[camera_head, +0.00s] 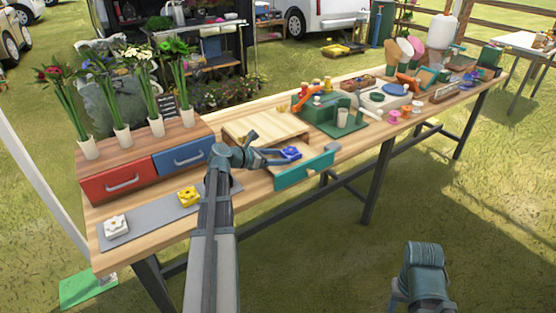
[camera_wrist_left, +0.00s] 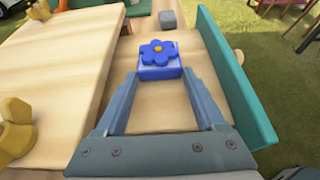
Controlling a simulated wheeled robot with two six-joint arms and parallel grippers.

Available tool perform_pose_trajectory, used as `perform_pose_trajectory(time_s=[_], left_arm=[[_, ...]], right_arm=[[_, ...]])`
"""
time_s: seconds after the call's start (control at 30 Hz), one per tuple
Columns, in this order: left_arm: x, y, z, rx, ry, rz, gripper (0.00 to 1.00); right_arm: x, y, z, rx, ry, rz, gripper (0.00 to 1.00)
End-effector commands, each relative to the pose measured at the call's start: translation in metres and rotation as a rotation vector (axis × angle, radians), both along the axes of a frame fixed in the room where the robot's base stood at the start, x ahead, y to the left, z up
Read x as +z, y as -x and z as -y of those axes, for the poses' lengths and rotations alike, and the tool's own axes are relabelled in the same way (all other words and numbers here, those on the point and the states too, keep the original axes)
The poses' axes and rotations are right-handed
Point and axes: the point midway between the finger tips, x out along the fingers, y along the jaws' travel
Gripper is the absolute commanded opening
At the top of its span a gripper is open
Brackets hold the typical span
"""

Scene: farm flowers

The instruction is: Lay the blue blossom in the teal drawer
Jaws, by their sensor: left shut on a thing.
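The blue blossom (camera_head: 291,152) is a flower shape on a small blue block. It also shows in the left wrist view (camera_wrist_left: 158,50). My left gripper (camera_head: 284,156) is shut on it, with the block between the fingertips. The teal drawer (camera_head: 304,171) is pulled out toward the front of the table. In the left wrist view its teal front panel (camera_wrist_left: 236,80) runs along the right, and the blossom is over its pale wooden floor. I cannot tell whether the block touches that floor. Only part of my right arm shows, at the lower right; its fingers do not.
A wooden top (camera_head: 265,126) lies behind the open drawer. A red drawer (camera_head: 118,181) and a blue drawer (camera_head: 183,157) are shut, under several potted flowers. A grey mat (camera_head: 150,220) holds yellow (camera_head: 187,196) and white (camera_head: 116,226) blossoms. A green stand (camera_head: 338,120) is behind, to the right.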

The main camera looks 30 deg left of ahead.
Motion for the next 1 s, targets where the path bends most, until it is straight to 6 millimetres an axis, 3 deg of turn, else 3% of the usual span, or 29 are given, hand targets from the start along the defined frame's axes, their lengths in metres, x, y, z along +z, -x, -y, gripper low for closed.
perform_pose_trajectory(time_s=[0.17,0.2,0.33,0.67,1.0], left_arm=[[-0.004,0.0,0.0,0.0,0.0,0.0,0.17],[-0.003,0.0,0.0,0.0,0.0,0.0,0.77],[-0.003,0.0,0.0,0.0,0.0,0.0,1.0],[0.003,0.0,0.0,0.0,0.0,0.0,1.0],[0.029,0.056,-0.022,0.003,0.0,0.0,1.0]], right_arm=[[-0.004,0.0,0.0,0.0,0.0,0.0,0.5],[-0.003,0.0,0.0,0.0,0.0,0.0,0.5],[-0.003,0.0,0.0,0.0,0.0,0.0,0.5],[0.003,0.0,0.0,0.0,0.0,0.0,0.5],[0.029,0.0,0.0,0.0,0.0,0.0,0.5]])
